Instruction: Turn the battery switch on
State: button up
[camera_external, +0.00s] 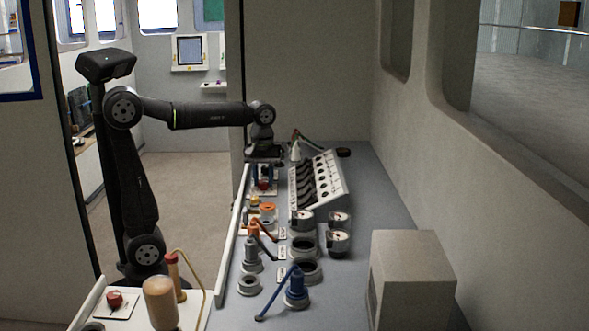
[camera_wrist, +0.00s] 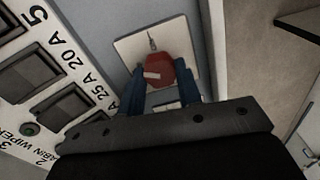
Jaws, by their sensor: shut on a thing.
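The battery switch is a red knob (camera_wrist: 160,68) on a square pale plate (camera_wrist: 127,47) in the wrist view. A pale mark on the knob points left, and a dark line is on the plate above it. My gripper (camera_wrist: 160,80) has its two blue fingers on either side of the knob, shut on it. In the external view my gripper (camera_external: 265,173) points down at the counter, with the red knob (camera_external: 265,184) low between its fingers. The fingers hide the knob's sides.
A sloped switch panel (camera_external: 328,178) stands close to the right of my gripper. Several gauges, rings and handled fittings, one a blue valve (camera_external: 296,290), crowd the counter nearer the camera. A grey box (camera_external: 412,280) stands at the front right.

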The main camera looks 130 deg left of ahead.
aim_at(263, 181)
jog(key=m, duration=0.6)
jog(key=shift+m, duration=0.3)
jog(key=m, duration=0.5)
jog(key=shift+m, duration=0.4)
jog(key=o, duration=1)
jog(key=shift+c, duration=0.2)
notch_tip(263, 181, up, 18)
jog(key=shift+f, duration=0.25)
